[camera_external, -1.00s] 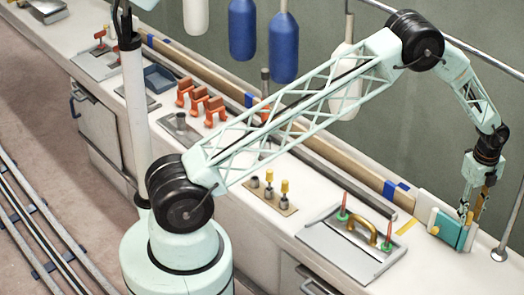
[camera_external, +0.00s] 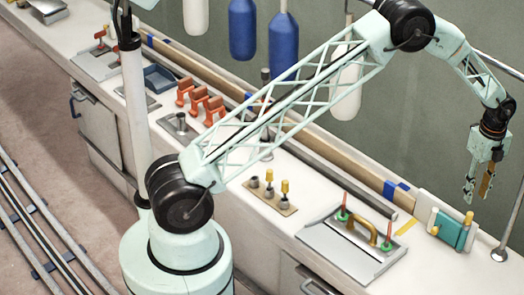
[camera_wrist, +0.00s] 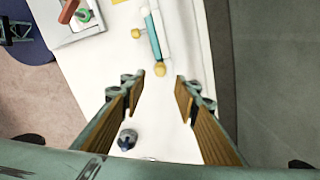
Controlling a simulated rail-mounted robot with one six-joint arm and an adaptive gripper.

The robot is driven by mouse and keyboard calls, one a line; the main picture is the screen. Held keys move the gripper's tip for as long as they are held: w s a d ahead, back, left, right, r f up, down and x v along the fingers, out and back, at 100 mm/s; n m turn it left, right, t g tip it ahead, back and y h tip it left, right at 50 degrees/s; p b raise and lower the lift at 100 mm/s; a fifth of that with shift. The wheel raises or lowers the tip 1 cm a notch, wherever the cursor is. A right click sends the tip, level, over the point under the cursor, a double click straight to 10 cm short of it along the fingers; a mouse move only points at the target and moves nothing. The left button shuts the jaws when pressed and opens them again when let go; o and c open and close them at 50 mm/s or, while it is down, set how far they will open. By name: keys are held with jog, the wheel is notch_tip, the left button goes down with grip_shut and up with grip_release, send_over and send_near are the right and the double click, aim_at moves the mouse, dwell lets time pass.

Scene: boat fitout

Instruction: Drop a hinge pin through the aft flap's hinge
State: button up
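The teal flap (camera_external: 452,233) is mounted on a white block at the right end of the bench. A yellow-headed pin (camera_external: 468,216) stands at its back right end, apparently in the hinge; how deep it sits I cannot tell. A second yellow knob (camera_external: 435,230) is at the flap's left. In the wrist view the flap (camera_wrist: 153,36) and the yellow head (camera_wrist: 160,69) lie beyond the fingertips. My gripper (camera_external: 477,197) is open and empty above the flap; its spread fingers also show in the wrist view (camera_wrist: 160,88). Two yellow-headed pins (camera_external: 284,187) stand in a small board.
A grey hatch plate (camera_external: 335,255) with a brass handle and red-and-green pins lies left of the flap. A rail post foot (camera_external: 499,255) stands to the right. Orange clamps (camera_external: 199,96) and hanging fenders (camera_external: 284,48) are farther left.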

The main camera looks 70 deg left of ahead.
jog(key=shift+r, duration=1.25)
jog(key=s+r+n+t+b, duration=0.2)
jog(key=s+r+n+b, duration=0.45)
jog(key=s+r, duration=2.1)
jog(key=s+r+n, duration=0.3)
jog(key=s, duration=0.6)
jog(key=s+r+n, duration=0.3)
jog(key=s+n, duration=0.1)
jog(key=s, duration=0.6)
jog(key=s+f+n+t+b, duration=0.1)
jog(key=s+f+n, duration=0.1)
jog(key=s, duration=0.8)
jog(key=s+f+n+t+b, duration=0.1)
jog(key=s+f+n+b, duration=0.1)
jog(key=s, duration=0.8)
jog(key=shift+f, duration=0.45)
